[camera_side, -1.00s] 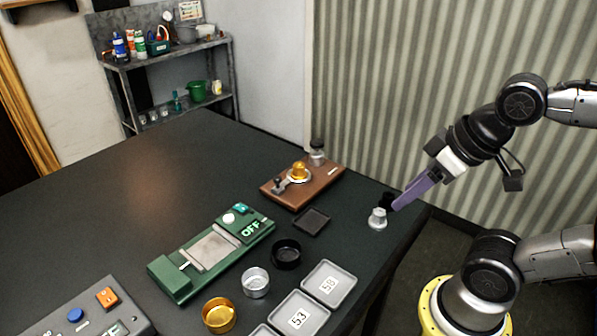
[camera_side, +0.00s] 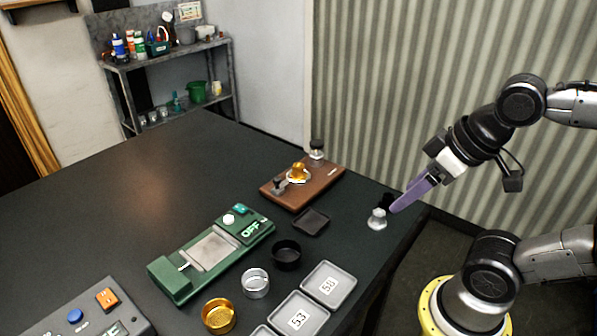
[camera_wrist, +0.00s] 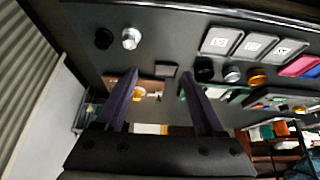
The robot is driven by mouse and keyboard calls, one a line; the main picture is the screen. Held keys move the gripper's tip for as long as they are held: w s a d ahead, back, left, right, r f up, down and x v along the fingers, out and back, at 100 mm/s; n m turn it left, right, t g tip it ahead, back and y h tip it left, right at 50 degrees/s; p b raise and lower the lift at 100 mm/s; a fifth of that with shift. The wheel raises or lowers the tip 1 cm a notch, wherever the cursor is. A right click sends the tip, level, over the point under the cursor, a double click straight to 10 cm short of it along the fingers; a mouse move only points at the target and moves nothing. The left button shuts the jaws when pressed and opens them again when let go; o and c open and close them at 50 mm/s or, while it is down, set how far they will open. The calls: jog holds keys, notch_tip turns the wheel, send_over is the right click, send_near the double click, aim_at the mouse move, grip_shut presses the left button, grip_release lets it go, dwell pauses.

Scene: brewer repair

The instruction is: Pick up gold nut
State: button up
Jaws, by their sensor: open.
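A gold nut-like piece (camera_side: 298,171) sits on a pale round seat on the brown wooden board (camera_side: 326,183). It shows in the wrist view (camera_wrist: 138,93) beside the left finger, beyond the fingertips' line and partly crowded by that finger. A larger gold cup (camera_side: 218,315) stands at the front of the table; it also shows in the wrist view (camera_wrist: 257,76). My gripper (camera_side: 396,207) has purple fingers and is at the table's right side, near a silver nut-like piece (camera_side: 376,219) and well away from the board. In the wrist view the fingers (camera_wrist: 160,74) are apart with nothing held between them.
A black piece (camera_side: 387,200) stands behind the silver one. A small dark tray (camera_side: 311,222) lies before the board. A green scale (camera_side: 170,278) reading OFF, silver and black cups (camera_side: 286,254) and numbered trays (camera_side: 343,277) fill the front. The table's far left is clear.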

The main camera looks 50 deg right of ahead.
jog(key=w+d+r+n+g, duration=0.2)
jog(key=w+r+n, duration=1)
jog(key=r, duration=0.1)
jog(key=n+g, duration=0.2)
jog(key=g, duration=0.2)
send_over(299, 165)
notch_tip(299, 165, down, 16)
jog(key=shift+w+d+f, duration=0.15)
jog(key=shift+f, duration=3.2)
